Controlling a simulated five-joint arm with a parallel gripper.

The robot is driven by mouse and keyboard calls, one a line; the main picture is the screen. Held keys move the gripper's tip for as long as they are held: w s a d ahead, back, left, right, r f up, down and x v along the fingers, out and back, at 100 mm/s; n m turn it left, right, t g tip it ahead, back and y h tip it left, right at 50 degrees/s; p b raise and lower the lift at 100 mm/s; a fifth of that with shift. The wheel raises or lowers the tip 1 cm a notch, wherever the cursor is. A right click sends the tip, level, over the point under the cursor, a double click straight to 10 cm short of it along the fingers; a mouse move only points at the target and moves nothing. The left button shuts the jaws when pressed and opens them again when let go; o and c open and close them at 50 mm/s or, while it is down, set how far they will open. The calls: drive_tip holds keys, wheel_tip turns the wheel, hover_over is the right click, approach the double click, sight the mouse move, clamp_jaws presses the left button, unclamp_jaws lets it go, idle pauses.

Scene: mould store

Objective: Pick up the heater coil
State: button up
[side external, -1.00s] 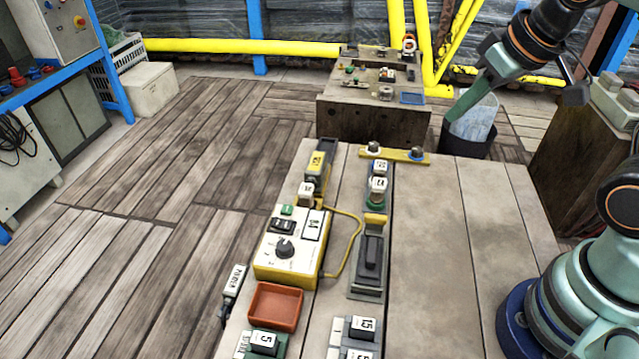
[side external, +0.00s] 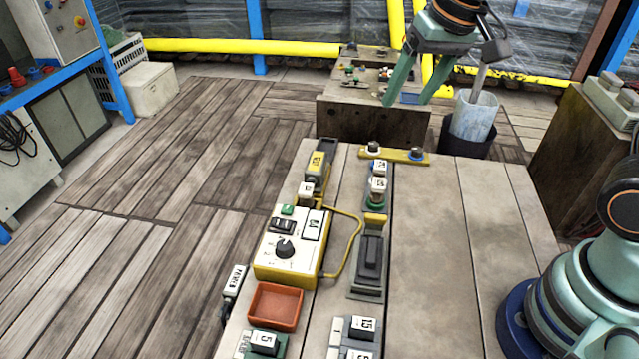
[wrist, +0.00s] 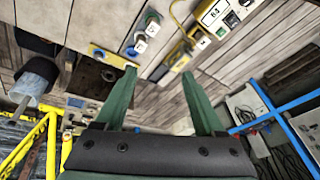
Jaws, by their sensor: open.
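My gripper (side external: 408,102) is open and empty. Its two green fingers point down in front of the far wooden block (side external: 372,124) in the side view, and they spread wide in the wrist view (wrist: 158,73). I cannot pick out a heater coil for certain. Small parts lie on top of the far block, partly hidden behind the fingers. On the near bench, a small labelled part on a round green base (side external: 377,190) stands behind a grey slotted block (side external: 368,262). It also shows in the wrist view (wrist: 140,44), beyond the fingertips.
A yellow bar with two studs (side external: 394,154) lies across the bench's far end. A yellow-edged control box (side external: 290,245), a red tray (side external: 275,306) and labelled blocks line its left side. A dark bin (side external: 466,140) stands behind. The bench's right half (side external: 440,230) is clear.

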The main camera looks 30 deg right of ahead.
drive_tip(key=w+a+f+m+g, duration=0.2)
drive_tip(key=w+a+f+m, duration=0.15)
drive_tip(key=w+a, duration=0.35)
drive_tip(key=m+g, duration=0.2)
drive_tip(key=m, duration=0.1)
hover_over(306, 189)
wheel_tip(306, 189, down, 8)
drive_tip(key=shift+n, duration=0.25)
wheel_tip(306, 189, down, 11)
drive_tip(key=shift+f, duration=0.1)
clamp_jaws()
